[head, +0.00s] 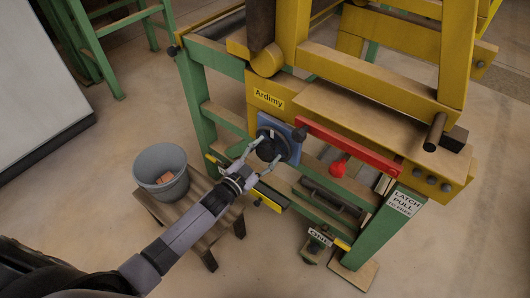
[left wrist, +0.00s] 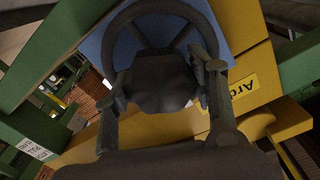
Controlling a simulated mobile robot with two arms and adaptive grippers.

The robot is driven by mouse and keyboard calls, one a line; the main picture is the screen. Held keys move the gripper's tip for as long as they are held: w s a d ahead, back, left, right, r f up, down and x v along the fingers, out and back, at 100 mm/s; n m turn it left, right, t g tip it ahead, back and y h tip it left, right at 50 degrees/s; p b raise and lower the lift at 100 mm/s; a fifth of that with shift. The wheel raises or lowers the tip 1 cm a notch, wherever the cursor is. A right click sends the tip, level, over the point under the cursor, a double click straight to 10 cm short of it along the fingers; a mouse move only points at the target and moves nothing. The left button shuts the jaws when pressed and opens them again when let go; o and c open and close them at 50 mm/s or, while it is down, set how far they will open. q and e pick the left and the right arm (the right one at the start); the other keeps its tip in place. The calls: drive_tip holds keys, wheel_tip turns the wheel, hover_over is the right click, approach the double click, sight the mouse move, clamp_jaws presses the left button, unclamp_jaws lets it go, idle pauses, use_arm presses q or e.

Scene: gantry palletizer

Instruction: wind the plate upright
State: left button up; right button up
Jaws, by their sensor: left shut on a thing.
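A dark handwheel (head: 268,146) sits on a blue backing plate (head: 292,138) on the front of the yellow and green frame. My left gripper (head: 256,160) is at the wheel, its two fingers on either side of the dark hub. In the left wrist view the hub (left wrist: 160,82) lies between the fingers, and the spoked rim (left wrist: 158,8) shows beyond it. The gripper is shut on the wheel's hub. A yellow panel lettered "Ardimy" (head: 268,98) is just above the wheel. I cannot tell which part is the plate. My right gripper is not in view.
A red bar (head: 345,145) with a red knob (head: 338,168) crosses the frame, right of the wheel. A sign reading "LATCH PULL TO FREE" (head: 405,202) is on a green leg. A grey bucket (head: 161,171) stands on a wooden stool (head: 196,224) left of my gripper.

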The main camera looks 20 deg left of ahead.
use_arm(q)
drive_tip(key=shift+d+r, duration=0.1)
drive_tip(key=o, duration=1.1)
drive_tip(key=v, duration=1.2)
